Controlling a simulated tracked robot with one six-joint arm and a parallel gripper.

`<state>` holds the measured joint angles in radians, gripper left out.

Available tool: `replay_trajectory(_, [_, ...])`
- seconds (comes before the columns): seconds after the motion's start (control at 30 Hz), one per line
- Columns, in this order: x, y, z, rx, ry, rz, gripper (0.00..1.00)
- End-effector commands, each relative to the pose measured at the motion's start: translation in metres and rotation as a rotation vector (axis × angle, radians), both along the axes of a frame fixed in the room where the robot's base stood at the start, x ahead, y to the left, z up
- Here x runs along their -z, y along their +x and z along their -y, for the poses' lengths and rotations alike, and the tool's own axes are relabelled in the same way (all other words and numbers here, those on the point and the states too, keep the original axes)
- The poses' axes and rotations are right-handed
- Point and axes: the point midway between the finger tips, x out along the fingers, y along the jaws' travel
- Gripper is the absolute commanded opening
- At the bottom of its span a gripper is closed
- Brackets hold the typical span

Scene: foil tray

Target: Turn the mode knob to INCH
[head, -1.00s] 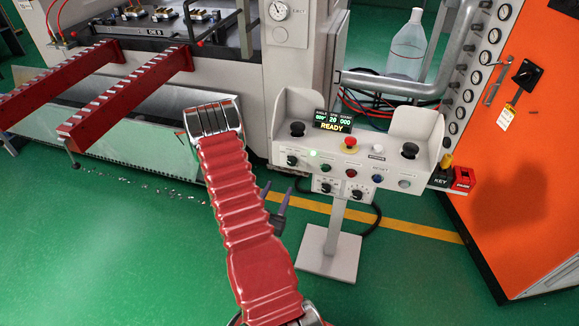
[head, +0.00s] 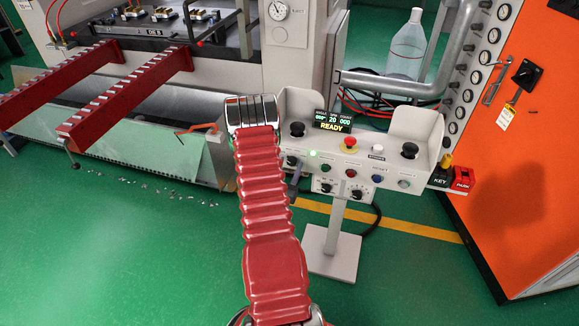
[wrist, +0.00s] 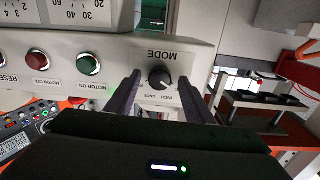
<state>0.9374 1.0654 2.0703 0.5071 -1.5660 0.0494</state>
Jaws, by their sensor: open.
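The mode knob (wrist: 160,78) is a round black knob on the pale panel under the printed word MODE, upside down in the wrist view. A label beside it appears to read INCH, partly hidden by my fingers; I cannot tell the knob's setting clearly. It also shows at the left end of the control box front in the head view (head: 291,161). My gripper (wrist: 160,75) is open, with one dark finger on each side of the knob. I cannot tell if either finger touches it. In the head view a dark finger shows just below the knob.
The control stand (head: 335,243) carries a READY display (head: 331,122), a red stop button (head: 350,143) and several other buttons. A green motor-on button (wrist: 88,65) lies beside the mode knob. An orange cabinet (head: 530,150) stands to the right. Green floor is free in front.

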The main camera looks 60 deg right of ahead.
Motion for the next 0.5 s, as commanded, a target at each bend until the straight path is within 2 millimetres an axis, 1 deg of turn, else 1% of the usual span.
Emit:
replay_trajectory(0.1, [0.0002, 0.0002, 0.0054, 0.0, 0.001, 0.0, 0.48])
replay_trajectory(0.37, [0.0001, 0.0006, 0.0059, 0.0, 0.001, 0.0, 0.48])
replay_trajectory(0.5, [0.0001, 0.0006, 0.0058, 0.0, 0.001, 0.0, 0.39])
